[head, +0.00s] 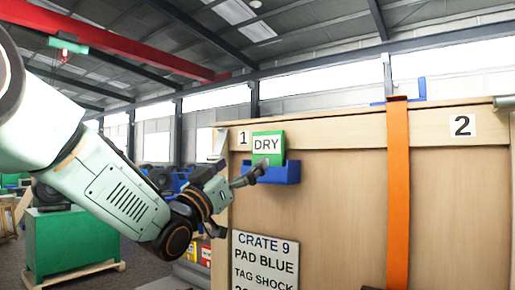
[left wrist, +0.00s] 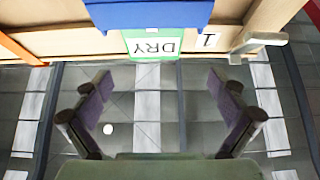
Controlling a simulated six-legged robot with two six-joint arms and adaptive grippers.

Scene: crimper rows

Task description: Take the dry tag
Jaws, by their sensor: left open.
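The green tag with a white DRY label (head: 268,143) stands upright in a blue holder (head: 286,174) on the wooden crate's face, beside the number 1. In the left wrist view the DRY tag (left wrist: 153,46) appears upside down, below the blue holder (left wrist: 150,14). My left gripper (head: 257,171) is in front of the holder, its tips overlapping the holder and the tag's lower edge in the head view. In the left wrist view the left gripper (left wrist: 158,84) is open and empty, the tag beyond its spread fingers. My right gripper is not in view.
A green cabinet (head: 75,240) stands at left.

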